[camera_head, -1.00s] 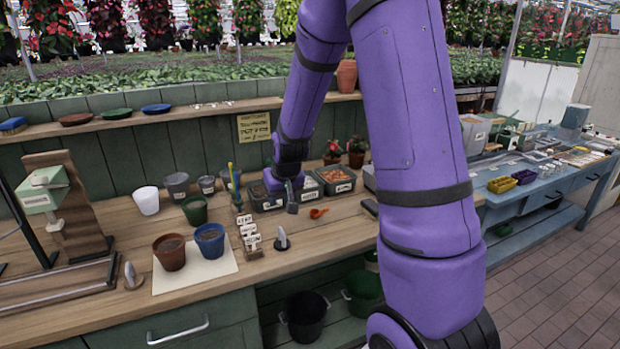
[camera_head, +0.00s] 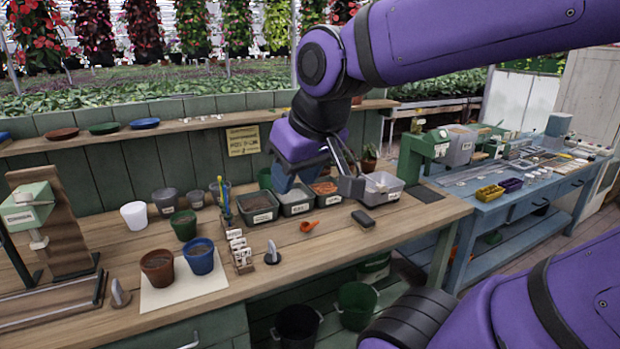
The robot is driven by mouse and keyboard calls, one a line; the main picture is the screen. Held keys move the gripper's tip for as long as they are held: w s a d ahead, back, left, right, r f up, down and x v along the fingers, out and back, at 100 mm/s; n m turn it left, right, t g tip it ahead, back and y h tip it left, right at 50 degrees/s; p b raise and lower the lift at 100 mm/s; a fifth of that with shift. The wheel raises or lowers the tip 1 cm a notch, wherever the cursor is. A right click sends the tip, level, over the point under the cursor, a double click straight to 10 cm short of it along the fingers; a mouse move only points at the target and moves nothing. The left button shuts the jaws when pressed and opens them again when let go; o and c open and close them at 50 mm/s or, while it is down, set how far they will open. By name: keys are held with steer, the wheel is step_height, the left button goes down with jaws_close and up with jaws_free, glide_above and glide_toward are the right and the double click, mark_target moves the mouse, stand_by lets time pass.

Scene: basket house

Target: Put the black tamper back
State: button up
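I cannot say for sure which thing is the black tamper. A small upright piece with a dark base and a pale handle (camera_head: 272,254) stands on the wooden bench beside the label blocks. A similar grey one (camera_head: 119,293) stands at the front left. A flat black block (camera_head: 363,219) lies on the bench to the right. My gripper (camera_head: 318,187) is above the soil trays, tilted, with its two fingers apart. One finger is at the left and one at the right, and nothing clear shows between them. It hides parts of the trays.
Labelled trays (camera_head: 257,207) line the back of the bench. An orange scoop (camera_head: 309,226) lies in front of them. A brown pot (camera_head: 157,267) and a blue pot (camera_head: 199,256) stand on a white sheet. A blue side table (camera_head: 520,195) holds other goods. The bench's front right is clear.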

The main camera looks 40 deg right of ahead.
steer(key=s, duration=0.3)
steer(key=shift+s+a+r, duration=0.25)
steer(key=shift+s, duration=0.15)
